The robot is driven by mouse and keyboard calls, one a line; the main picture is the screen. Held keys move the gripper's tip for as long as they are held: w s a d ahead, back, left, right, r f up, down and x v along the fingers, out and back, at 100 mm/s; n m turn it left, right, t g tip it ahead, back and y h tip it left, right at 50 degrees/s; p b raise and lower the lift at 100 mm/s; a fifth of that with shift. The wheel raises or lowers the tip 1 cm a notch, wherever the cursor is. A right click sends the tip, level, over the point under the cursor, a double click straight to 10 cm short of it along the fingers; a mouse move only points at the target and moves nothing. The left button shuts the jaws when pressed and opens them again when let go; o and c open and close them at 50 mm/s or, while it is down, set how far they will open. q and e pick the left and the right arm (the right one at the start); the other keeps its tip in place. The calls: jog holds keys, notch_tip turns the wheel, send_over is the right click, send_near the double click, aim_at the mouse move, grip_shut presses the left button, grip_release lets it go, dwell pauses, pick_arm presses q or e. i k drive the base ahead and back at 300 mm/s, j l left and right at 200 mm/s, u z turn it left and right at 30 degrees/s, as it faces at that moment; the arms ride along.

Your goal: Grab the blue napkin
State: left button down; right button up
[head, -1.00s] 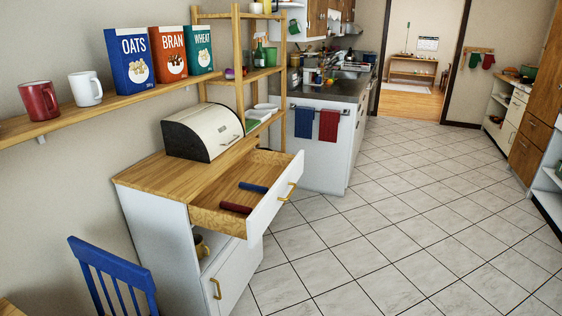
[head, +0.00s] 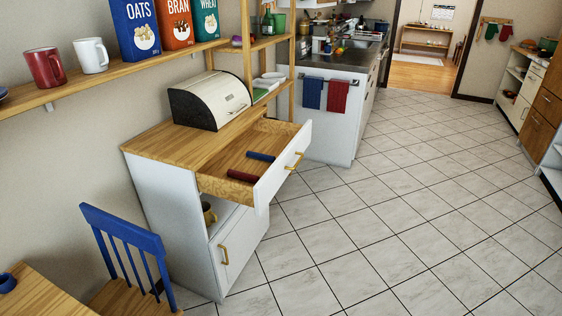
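In the open drawer (head: 225,187) of the white cabinet lie two rolled cloths, apart from each other. The blue rolled napkin (head: 260,156) lies toward the back right of the drawer. The dark red rolled napkin (head: 243,176) lies nearer the front left. A blue towel (head: 312,93) hangs beside a red towel (head: 338,97) on a rail at the end of the sink counter. Neither of my grippers shows in the head view, so their state and distance to the napkin cannot be seen.
A bread box (head: 210,99) stands on the cabinet's wooden top. A blue chair (head: 125,245) and a wooden table corner (head: 45,295) stand at lower left. A wall shelf (head: 120,72) holds mugs and boxes. The tiled floor (head: 380,220) right of the cabinet is clear.

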aim_at(268, 158)
jog(key=i+l+u, duration=0.1)
jog(key=i+l, duration=0.3)
jog(key=i+l+u, duration=0.15)
jog(key=i+l, duration=0.25)
jog(key=l, duration=0.25)
